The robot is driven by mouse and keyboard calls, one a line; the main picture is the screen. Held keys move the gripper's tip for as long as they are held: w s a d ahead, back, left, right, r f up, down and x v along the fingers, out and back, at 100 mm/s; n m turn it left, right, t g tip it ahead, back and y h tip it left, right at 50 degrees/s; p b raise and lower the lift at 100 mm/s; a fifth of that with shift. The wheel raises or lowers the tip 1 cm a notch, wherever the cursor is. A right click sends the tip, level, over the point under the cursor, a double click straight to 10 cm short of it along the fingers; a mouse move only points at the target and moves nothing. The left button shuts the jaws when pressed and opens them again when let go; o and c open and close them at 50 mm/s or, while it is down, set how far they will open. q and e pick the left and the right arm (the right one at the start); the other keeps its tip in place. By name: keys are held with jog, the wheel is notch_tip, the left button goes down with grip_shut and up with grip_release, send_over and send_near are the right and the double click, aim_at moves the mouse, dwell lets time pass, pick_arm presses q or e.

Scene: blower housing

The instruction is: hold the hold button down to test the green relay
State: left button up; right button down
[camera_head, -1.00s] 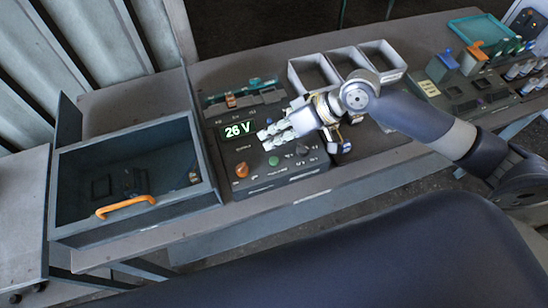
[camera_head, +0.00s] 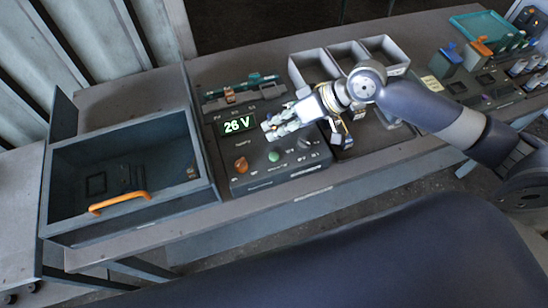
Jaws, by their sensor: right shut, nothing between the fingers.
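The tester (camera_head: 262,178) stands on the bench with a lit display (camera_head: 238,125) reading 26 V. Its sloping front has an orange round control (camera_head: 241,165), a green round button (camera_head: 273,156) and a dark knob (camera_head: 303,143). The labels are too small to read, so I cannot tell which one is the hold button. My right gripper (camera_head: 268,131) is shut and empty, above the tester just right of the display and apart from the green button. I cannot pick out the green relay with certainty; a teal part (camera_head: 262,78) sits behind the tester. My left gripper is not in view.
An open grey drawer box (camera_head: 66,180) with an orange handle (camera_head: 118,202) is on the left. Empty grey bins (camera_head: 312,62) stand behind my right arm. Blue and orange blocks (camera_head: 482,48) and a teal tray (camera_head: 483,20) are at far right.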

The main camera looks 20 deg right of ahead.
jog(key=b, duration=0.4)
send_over(275, 153)
notch_tip(275, 153, down, 4)
jog(key=shift+f, duration=0.25)
jog(key=shift+w+f, duration=0.1)
jog(key=shift+f, duration=0.8)
jog(key=shift+f, duration=0.15)
jog(key=shift+f, duration=0.3)
jog(key=shift+f, duration=0.45)
dwell(1.5)
jog(key=shift+r, duration=0.1)
dwell(1.1)
jog(key=shift+r+p, duration=0.8)
jog(key=shift+p, duration=0.05)
